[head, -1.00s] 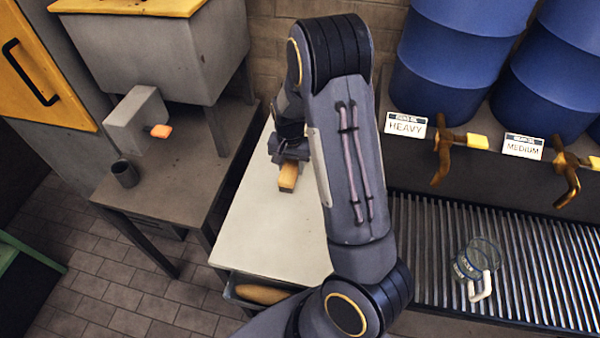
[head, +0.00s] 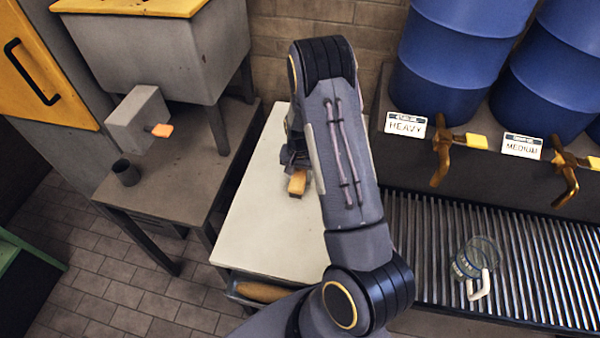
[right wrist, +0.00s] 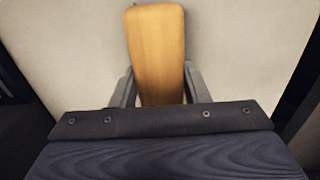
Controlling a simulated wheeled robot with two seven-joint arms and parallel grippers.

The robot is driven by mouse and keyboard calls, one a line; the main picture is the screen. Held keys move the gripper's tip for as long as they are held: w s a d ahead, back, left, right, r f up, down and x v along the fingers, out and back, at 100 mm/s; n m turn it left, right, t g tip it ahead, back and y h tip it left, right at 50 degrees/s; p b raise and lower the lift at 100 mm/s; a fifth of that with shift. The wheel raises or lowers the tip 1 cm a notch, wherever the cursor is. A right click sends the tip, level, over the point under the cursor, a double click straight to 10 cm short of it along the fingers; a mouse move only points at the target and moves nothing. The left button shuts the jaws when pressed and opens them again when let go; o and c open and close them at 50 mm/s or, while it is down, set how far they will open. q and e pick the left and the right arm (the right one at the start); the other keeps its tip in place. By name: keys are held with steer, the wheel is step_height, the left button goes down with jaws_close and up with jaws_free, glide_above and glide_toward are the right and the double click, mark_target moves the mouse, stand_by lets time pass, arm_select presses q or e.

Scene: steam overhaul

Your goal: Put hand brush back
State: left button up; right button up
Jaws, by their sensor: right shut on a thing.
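The hand brush's wooden handle (head: 297,183) sticks out of my right gripper (head: 294,166), which is over the pale bench top (head: 262,215). In the right wrist view the same handle (right wrist: 156,50) lies between the two grey fingers of the gripper (right wrist: 159,88), which are shut on it. The bristles are hidden, and I cannot tell whether the brush touches the bench top. My left gripper is not in view.
A grey table (head: 178,175) with a dark cup (head: 126,172) stands left of the bench. Blue drums with brass taps (head: 444,150) and a slatted grate (head: 425,235) holding a glass jug (head: 476,262) are at the right. The bench top around the gripper is clear.

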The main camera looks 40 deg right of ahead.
mark_target(300, 172)
steer(key=o, duration=0.9)
steer(key=shift+o, duration=0.2)
step_height(300, 172, up, 12)
steer(key=s+a+r+n+t+y, duration=0.35)
steer(key=s+a+r, duration=0.65)
steer(key=r, duration=0.4)
steer(key=s+a+r+n+t, duration=0.2)
steer(key=s+a+n, duration=0.3)
steer(key=s+a, duration=0.3)
steer(key=shift+s, duration=2.05)
steer(key=shift+r, duration=0.1)
